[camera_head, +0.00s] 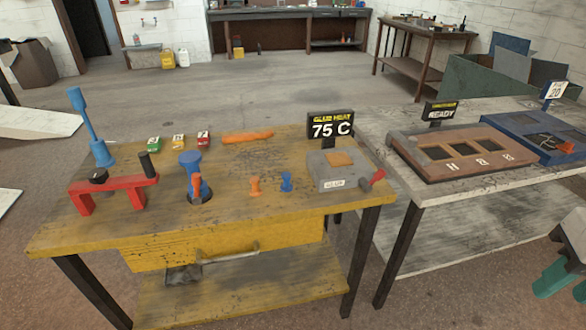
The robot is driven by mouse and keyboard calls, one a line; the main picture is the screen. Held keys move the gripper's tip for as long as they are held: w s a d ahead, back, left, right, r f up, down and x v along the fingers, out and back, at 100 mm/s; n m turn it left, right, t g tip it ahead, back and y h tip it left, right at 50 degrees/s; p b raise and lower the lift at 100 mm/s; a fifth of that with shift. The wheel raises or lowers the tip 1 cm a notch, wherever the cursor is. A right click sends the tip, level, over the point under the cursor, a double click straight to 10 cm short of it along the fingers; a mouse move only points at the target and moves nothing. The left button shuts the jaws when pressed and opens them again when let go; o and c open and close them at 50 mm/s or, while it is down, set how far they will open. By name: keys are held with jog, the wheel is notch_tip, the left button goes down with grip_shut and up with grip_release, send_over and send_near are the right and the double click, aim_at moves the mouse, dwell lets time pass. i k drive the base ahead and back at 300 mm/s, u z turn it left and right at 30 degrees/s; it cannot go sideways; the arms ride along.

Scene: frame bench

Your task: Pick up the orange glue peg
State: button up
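A small orange peg (255,187) stands upright on the yellow bench (290,219), right of centre. A blue peg (286,181) of similar size stands just to its right. Another orange piece (197,187) stands further left, in front of a larger blue piece (189,161) and at a dark round spot in the bench top. An orange rod (247,136) lies at the bench's back. I cannot tell from any label which orange piece is the glue peg. My gripper is not in view.
A grey box (331,177) with a red-knobbed lever stands right of the pegs, below a "75 C" sign (330,125). A red stand (112,190) and a tall blue tool (88,125) are at left. Several small boxes (179,141) line the back. The bench's front strip is clear.

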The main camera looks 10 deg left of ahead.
aim_at(255, 192)
jog(key=u, duration=0.3)
jog(key=i, duration=1)
jog(key=u, duration=0.6)
